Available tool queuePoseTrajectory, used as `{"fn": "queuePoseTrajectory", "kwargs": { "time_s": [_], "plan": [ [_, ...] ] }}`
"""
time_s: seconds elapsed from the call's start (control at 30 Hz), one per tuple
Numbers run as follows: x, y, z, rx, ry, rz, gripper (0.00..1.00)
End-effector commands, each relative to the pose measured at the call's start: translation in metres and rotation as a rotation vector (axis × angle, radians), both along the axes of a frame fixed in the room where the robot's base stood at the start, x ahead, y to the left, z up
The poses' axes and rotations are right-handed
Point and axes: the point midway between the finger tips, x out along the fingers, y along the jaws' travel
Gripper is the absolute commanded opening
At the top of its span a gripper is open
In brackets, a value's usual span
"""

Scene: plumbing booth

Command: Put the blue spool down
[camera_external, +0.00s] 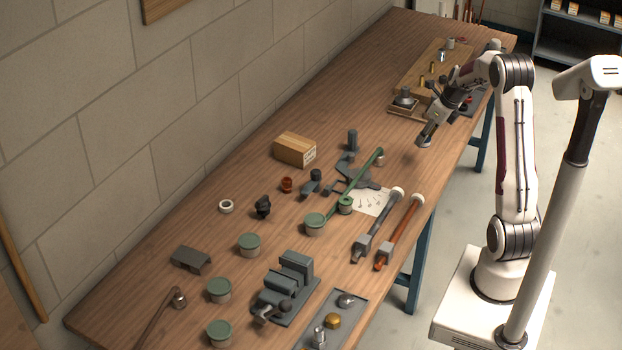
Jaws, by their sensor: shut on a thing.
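My gripper (427,136) is at the upper right of the external view, angled down and left over the bench's near edge. It is shut on the blue spool (425,141), which shows only as a small dark bluish piece between the fingertips. The fingers hide most of the spool. The spool seems to be above the wooden bench top (390,100), but I cannot tell the exact gap.
A wooden board with brass pegs (421,80) lies behind the gripper. A cardboard box (295,149), green-lidded tins (250,244), a grey vise (285,285) and two pipe wrenches (400,232) lie nearer.

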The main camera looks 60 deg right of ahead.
Motion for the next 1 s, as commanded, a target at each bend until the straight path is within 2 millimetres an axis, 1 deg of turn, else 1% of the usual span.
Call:
{"fn": "queuePoseTrajectory", "kwargs": {
  "time_s": [0.2, 0.4, 0.53, 0.83, 1.0],
  "plan": [
    [-0.001, 0.001, -0.029, 0.004, 0.003, 0.001, 0.2],
    [0.0, 0.001, -0.051, 0.002, 0.002, 0.001, 0.2],
    [0.0, 0.0, -0.055, 0.0, 0.0, 0.001, 0.2],
    [0.0, 0.0, -0.055, 0.001, 0.0, 0.001, 0.2],
    [-0.001, 0.001, -0.067, 0.002, 0.002, 0.001, 0.2]
  ]
}}
